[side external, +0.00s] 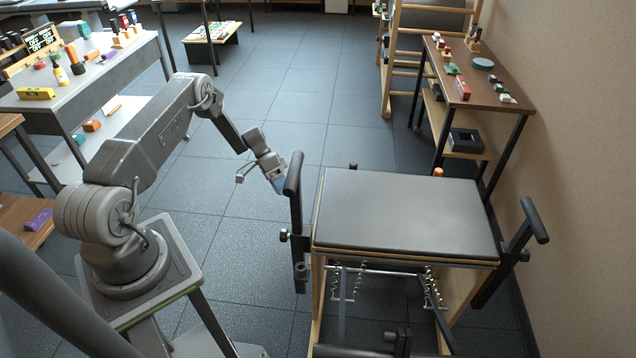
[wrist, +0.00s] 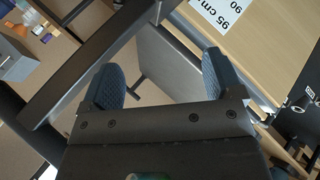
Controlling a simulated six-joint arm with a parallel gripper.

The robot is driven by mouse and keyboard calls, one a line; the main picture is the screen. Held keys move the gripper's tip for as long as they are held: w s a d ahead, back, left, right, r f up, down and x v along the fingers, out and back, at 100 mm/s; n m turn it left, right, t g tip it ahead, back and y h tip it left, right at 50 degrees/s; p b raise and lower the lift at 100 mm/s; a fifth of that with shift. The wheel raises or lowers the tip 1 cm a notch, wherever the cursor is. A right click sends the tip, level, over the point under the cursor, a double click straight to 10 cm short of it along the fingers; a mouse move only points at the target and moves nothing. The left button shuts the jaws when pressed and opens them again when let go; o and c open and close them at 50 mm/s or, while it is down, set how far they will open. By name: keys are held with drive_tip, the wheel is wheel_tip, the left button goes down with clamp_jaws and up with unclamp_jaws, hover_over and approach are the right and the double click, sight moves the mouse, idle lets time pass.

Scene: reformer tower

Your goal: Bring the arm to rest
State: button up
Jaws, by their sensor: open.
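My gripper (wrist: 162,80) shows in the wrist view with its two blue ridged fingers well apart and nothing between them. In the side view my gripper (side external: 279,184) is beside the left upright handle (side external: 294,174) of the reformer. The picture does not show clearly whether it touches that handle. My arm reaches out from its pedestal at the left, bent at the elbow, with the wrist low. The reformer's padded top (side external: 405,215) lies just right of the handle.
A light wood panel with a "95 cm" label (wrist: 222,12) is close in the wrist view. A second handle (side external: 525,235) stands at the reformer's right. A cluttered workbench (side external: 85,85) is at left, and a wooden side table (side external: 470,75) at right. Floor (side external: 240,205) behind my gripper is clear.

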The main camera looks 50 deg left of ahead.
drive_tip(key=w+d+r+n+y, duration=0.1)
drive_tip(key=w+r+y, duration=0.15)
drive_tip(key=r, duration=0.55)
drive_tip(key=w+d+r+y, duration=0.1)
drive_tip(key=w+r+y, duration=0.15)
drive_tip(key=r, duration=0.55)
drive_tip(key=w+d+r+n+y, duration=0.1)
drive_tip(key=w+d+r+y, duration=0.15)
drive_tip(key=r, duration=0.65)
drive_tip(key=s+d+r+t+y, duration=0.2)
drive_tip(key=s+d+r+t, duration=0.1)
drive_tip(key=s+d+r, duration=1.25)
drive_tip(key=s+d+t, duration=0.1)
drive_tip(key=s+d, duration=0.1)
drive_tip(key=s, duration=0.5)
drive_tip(key=s+d+r+n+t, duration=0.1)
drive_tip(key=s+d, duration=0.1)
drive_tip(key=s, duration=0.5)
